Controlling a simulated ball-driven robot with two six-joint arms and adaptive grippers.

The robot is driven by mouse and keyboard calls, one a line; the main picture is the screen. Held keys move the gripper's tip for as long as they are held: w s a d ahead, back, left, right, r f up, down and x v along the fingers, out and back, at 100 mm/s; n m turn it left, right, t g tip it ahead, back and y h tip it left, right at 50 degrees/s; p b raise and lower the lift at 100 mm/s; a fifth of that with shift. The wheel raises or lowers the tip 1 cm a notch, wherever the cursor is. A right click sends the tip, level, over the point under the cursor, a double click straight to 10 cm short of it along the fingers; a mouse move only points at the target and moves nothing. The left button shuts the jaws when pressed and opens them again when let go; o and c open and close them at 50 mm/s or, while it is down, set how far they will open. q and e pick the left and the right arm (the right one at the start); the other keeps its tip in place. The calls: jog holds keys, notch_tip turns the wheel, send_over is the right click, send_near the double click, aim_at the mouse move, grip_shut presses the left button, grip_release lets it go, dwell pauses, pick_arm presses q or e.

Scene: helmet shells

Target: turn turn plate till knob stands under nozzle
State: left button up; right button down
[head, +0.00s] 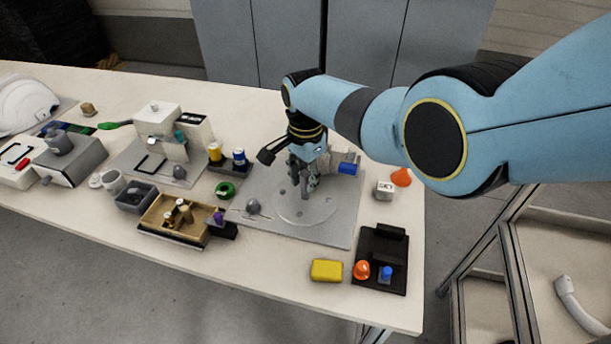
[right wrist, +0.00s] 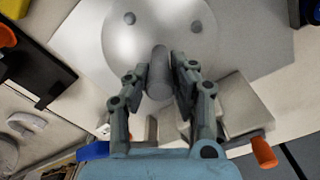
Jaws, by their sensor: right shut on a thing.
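The turn plate (head: 308,211) is a light grey round disc set on a grey base board (head: 335,232) on the table. In the right wrist view the disc (right wrist: 158,30) shows small dark round marks. My right gripper (head: 305,187) reaches down over the disc. In the right wrist view my right gripper (right wrist: 160,80) is shut on the knob (right wrist: 158,70), a grey upright peg between its two fingers. A pale block with a blue part (head: 347,168) stands behind the disc. I cannot make out the nozzle for certain. My left gripper is not in view.
A grey ball-topped lever (head: 253,206) stands left of the disc. A yellow block (head: 326,270) and a black tray (head: 393,278) with orange and blue pieces lie in front. A wooden tray (head: 160,229) stands left, an orange cone (head: 401,177) right.

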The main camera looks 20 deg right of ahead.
dwell(0.5)
jog(key=c, duration=1.1)
grip_release()
jog(key=shift+c, duration=0.2)
notch_tip(320, 180, up, 12)
